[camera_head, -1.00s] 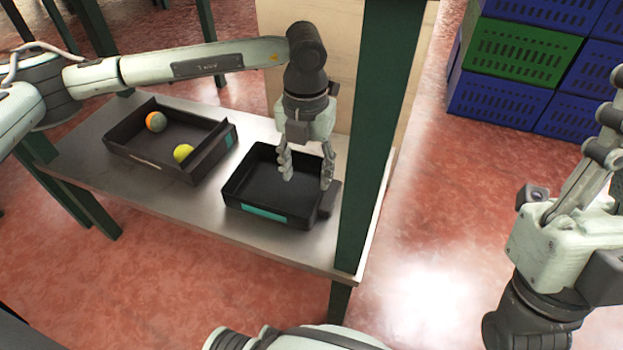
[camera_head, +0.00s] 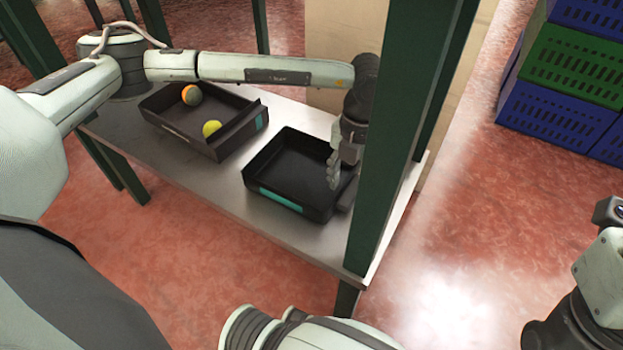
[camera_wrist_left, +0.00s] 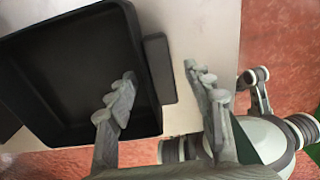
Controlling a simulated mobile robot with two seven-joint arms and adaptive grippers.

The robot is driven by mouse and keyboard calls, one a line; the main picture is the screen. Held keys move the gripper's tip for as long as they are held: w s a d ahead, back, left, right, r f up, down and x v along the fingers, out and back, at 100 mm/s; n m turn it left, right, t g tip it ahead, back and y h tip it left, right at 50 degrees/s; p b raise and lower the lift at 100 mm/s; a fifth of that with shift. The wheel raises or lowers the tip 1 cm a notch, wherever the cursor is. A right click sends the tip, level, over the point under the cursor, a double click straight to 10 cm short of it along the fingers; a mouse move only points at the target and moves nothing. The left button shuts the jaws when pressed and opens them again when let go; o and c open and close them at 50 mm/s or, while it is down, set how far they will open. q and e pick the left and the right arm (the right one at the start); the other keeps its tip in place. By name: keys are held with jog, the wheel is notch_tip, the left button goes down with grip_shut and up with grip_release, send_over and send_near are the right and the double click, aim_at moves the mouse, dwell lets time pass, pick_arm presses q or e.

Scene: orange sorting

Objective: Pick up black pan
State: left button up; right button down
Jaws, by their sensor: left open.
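The black pan (camera_head: 290,172) is an empty, square, shallow tray with a teal strip on its front wall. It rests on the metal shelf. Its side handle (camera_wrist_left: 159,68) shows in the left wrist view. My left gripper (camera_head: 341,170) is at the pan's right side, partly hidden by a green post. In the left wrist view my left gripper (camera_wrist_left: 160,74) is open, one finger over the pan's inside and the other beyond the handle. I see no contact. My right gripper (camera_head: 608,212) is cut off at the right edge; its fingers do not show clearly.
A second dark tray (camera_head: 225,145) holds an orange-and-grey ball (camera_head: 191,95) and a yellow ball (camera_head: 211,129), left of the pan. The green post (camera_head: 397,150) stands close in front of my left gripper. Blue and green crates (camera_head: 565,75) are stacked at the right.

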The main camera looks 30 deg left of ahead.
pick_arm(q)
jog(key=shift+f, duration=0.1)
jog(key=shift+c, duration=0.3)
grip_shut()
jog(key=shift+w, duration=0.1)
